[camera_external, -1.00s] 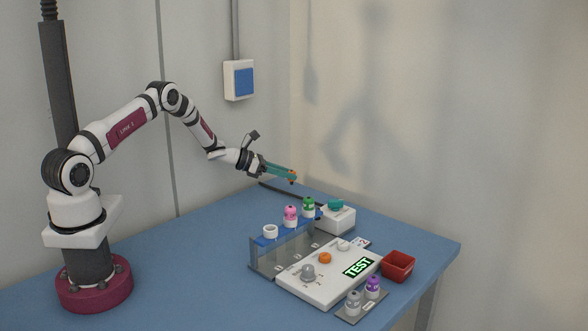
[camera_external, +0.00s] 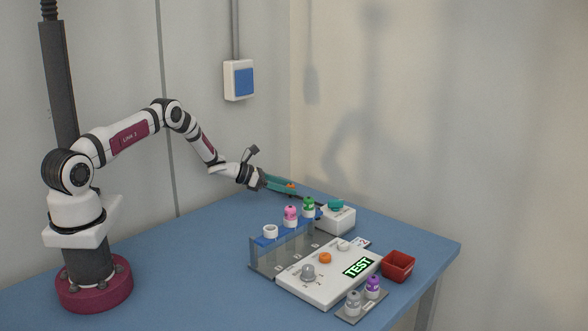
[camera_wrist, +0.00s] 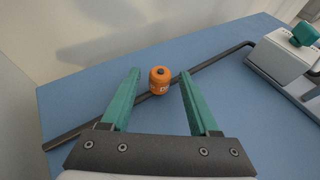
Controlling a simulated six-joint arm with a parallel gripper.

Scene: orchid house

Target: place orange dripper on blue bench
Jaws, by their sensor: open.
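The orange dripper (camera_wrist: 159,82) is a small orange bottle with a dark top centre. In the wrist view it appears upright at the blue bench (camera_wrist: 215,100), between my two teal fingers, with a gap on either side. My gripper (camera_wrist: 160,76) is open around it, fingertips level with or slightly past it. In the external view my gripper (camera_external: 288,186) is low over the far part of the bench (camera_external: 200,255), and only a little of the orange dripper (camera_external: 291,185) shows among the fingers. Its base contact is hard to see there.
A black rod (camera_wrist: 210,67) runs along the bench by the dripper to a white box (camera_external: 336,220) with a teal top. A rack (camera_external: 284,245) with pink and green drippers, a control panel (camera_external: 318,284) and a red bin (camera_external: 398,265) stand nearer. Front left bench is clear.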

